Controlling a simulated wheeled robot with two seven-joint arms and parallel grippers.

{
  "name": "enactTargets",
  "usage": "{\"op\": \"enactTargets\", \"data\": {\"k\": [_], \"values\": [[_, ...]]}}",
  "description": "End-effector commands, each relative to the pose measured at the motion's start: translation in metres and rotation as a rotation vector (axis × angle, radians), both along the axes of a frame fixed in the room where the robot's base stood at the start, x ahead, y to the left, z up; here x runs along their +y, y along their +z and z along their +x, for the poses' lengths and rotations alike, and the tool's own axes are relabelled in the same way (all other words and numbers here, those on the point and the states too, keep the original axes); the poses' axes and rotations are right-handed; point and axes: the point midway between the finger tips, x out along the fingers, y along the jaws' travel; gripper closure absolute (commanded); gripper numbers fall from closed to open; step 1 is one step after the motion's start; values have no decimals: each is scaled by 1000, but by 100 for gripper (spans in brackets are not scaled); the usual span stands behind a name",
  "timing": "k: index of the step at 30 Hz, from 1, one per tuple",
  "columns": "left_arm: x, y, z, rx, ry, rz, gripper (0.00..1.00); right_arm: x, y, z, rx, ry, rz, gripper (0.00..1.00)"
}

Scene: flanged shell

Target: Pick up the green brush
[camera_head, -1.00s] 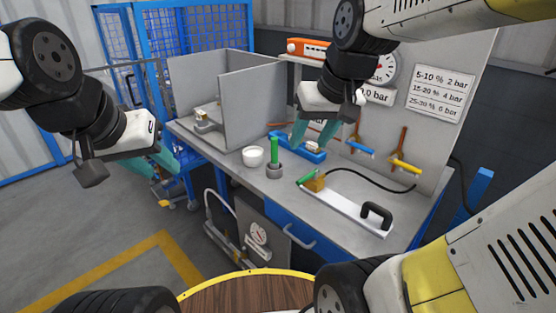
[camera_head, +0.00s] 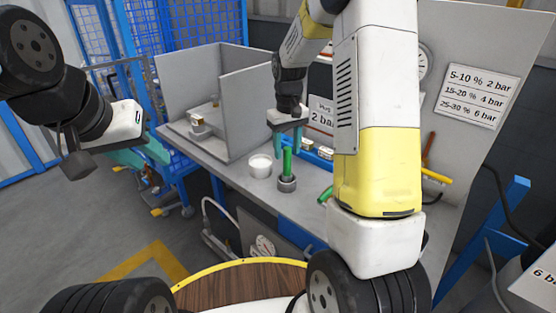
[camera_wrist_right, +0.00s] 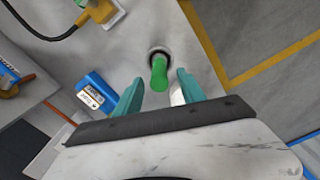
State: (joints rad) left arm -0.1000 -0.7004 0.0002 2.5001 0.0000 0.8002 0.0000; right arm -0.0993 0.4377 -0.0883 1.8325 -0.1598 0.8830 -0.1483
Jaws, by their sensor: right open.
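The green brush (camera_head: 287,162) stands upright in a small grey holder (camera_head: 287,184) on the bench; only its green handle shows. In the right wrist view the green brush (camera_wrist_right: 159,74) lies between and just beyond the fingertips of my right gripper (camera_wrist_right: 157,88). My right gripper (camera_head: 288,143) is open, with teal fingers pointing down close above the handle, and holds nothing. My left gripper (camera_head: 140,157) is away to the left, off the bench; its finger gap is not clear.
A white cup (camera_head: 260,166) stands left of the holder. A blue tray (camera_head: 318,153) with small parts lies behind it. Grey partition panels (camera_head: 245,100) stand at the left. My right arm hides much of the bench's right side.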

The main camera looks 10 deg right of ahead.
Motion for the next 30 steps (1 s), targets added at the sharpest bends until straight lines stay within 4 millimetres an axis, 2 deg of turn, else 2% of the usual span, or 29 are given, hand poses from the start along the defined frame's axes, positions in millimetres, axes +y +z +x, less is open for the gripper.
{"op": "enactTargets", "data": {"k": [9,18,19,26,30], "values": [[0,0,0,0,0,0,64,-1,-45,-1,2,0,0,53],[0,0,0,0,0,0,64,-1,-51,0,-1,-1,0,53],[0,0,0,0,0,0,64,-1,-51,0,-1,-1,0,55],[0,0,0,0,0,0,64,-1,-51,0,-1,-1,0,100],[0,0,0,0,0,0,64,-1,-51,0,-1,0,0,100]]}}
